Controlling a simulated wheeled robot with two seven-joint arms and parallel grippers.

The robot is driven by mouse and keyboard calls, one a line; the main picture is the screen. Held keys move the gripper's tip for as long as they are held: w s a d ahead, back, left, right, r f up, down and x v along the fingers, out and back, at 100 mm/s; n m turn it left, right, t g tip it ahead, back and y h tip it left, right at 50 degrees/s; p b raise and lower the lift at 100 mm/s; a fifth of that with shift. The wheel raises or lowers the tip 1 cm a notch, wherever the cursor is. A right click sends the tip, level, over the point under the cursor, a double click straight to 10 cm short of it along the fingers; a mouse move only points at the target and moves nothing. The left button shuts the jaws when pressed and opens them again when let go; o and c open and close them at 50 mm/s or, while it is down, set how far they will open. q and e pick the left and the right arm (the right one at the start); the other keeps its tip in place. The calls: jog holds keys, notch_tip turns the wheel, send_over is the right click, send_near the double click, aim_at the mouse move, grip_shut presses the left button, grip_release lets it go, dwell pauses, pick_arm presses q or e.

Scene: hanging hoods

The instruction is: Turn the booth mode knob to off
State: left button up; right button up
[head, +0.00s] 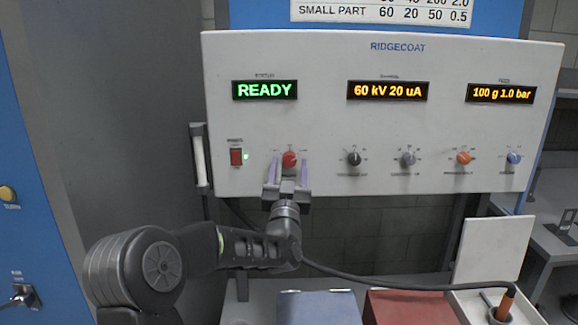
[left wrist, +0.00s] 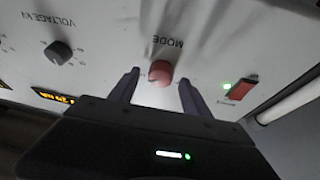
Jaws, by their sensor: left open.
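The red mode knob (head: 289,159) is on the lower left of the white RIDGECOAT panel (head: 320,125). In the left wrist view the red knob (left wrist: 160,73) sits below the upside-down word MODE. My left gripper (head: 288,172) is open, with one finger on each side of the knob. In the left wrist view the fingers (left wrist: 157,90) flank it with gaps showing on both sides. I cannot tell the knob's exact pointer position. The status display (head: 265,90) reads READY in green. My right gripper is not in view.
A red rocker switch (head: 236,157) with a green light is left of the knob. A black voltage knob (head: 354,158) and several other knobs are to the right. A white handle (head: 200,160) hangs at the panel's left edge. Blue and red boxes lie below.

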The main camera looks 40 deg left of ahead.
pick_arm(q)
jog(key=shift+c, duration=0.5)
grip_shut()
jog(key=shift+f+n+y+b, duration=0.15)
jog(key=shift+n+y+b, duration=0.2)
jog(key=shift+b, duration=0.45)
jog(key=n+g+y+b, duration=0.1)
jog(key=n+b, duration=0.2)
jog(key=n+g+y+b, duration=0.1)
jog(key=n+b, duration=0.2)
jog(key=b, duration=0.1)
jog(key=n+g+y+b, duration=0.1)
jog(key=n+b, duration=0.2)
jog(key=n, duration=0.1)
jog(key=shift+w+d+g+y, duration=0.2)
jog(key=shift+d+g+y, duration=0.1)
jog(key=shift+g+y, duration=0.1)
jog(key=n+g+b, duration=0.1)
jog(key=n, duration=0.2)
jog(key=shift+n+g+y+b, duration=0.25)
jog(key=shift+g+b, duration=0.05)
jog(key=shift+r+n+g+b, duration=0.15)
jog(key=shift+n+g, duration=0.15)
jog(key=shift+n, duration=0.4)
jog(key=shift+r+n+g+b, duration=0.15)
jog(key=shift+n+g, duration=0.15)
jog(key=shift+n, duration=0.4)
